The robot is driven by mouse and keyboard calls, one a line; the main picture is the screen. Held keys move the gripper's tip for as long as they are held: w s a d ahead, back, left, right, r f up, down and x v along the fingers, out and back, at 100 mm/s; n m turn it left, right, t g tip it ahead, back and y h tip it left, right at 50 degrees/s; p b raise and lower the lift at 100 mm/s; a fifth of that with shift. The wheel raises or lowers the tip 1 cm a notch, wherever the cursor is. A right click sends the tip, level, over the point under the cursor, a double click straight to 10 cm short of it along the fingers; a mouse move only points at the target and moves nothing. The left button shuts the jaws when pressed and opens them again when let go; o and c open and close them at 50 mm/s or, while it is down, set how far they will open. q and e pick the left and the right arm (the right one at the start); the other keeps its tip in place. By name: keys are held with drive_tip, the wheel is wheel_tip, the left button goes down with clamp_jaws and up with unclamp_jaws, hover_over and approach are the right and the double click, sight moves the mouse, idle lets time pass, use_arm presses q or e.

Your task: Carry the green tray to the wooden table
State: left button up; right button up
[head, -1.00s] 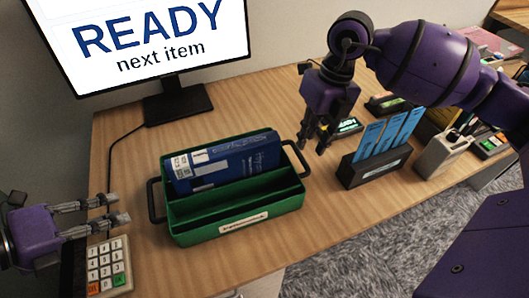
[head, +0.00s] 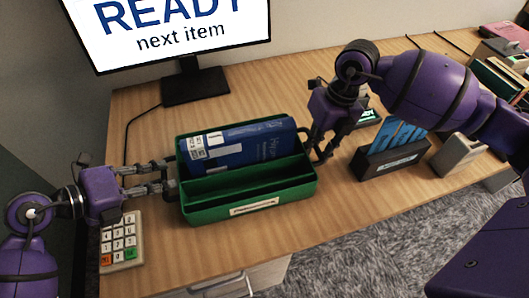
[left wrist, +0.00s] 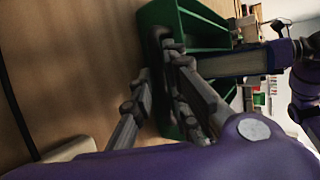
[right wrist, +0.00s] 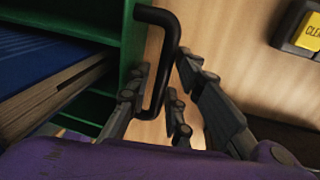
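The green tray (head: 250,213) stands on a wood-topped desk (head: 150,240), with a blue book (head: 238,148) in its rear compartment. I cannot tell whether this desk is the task's wooden table. My left gripper (head: 170,178) is at the tray's left end, fingers apart around the left handle, which is partly hidden; the fingers also show in the left wrist view (left wrist: 160,75). My right gripper (head: 320,158) is at the right end. In the right wrist view its fingers (right wrist: 160,95) are apart, with the black right handle (right wrist: 160,60) between them.
A monitor (head: 195,75) stands behind the tray. A keypad (head: 120,240) lies at the front left, near my left arm. A dark holder with blue cards (head: 390,160) and a grey box (head: 455,155) stand to the right. Grey carpet (head: 350,230) lies beyond the desk's front edge.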

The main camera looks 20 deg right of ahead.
drive_tip(key=shift+w, duration=0.1)
drive_tip(key=shift+c, duration=0.2)
use_arm(q)
clamp_jaws()
use_arm(e)
drive_tip(key=shift+r, duration=0.1)
clamp_jaws()
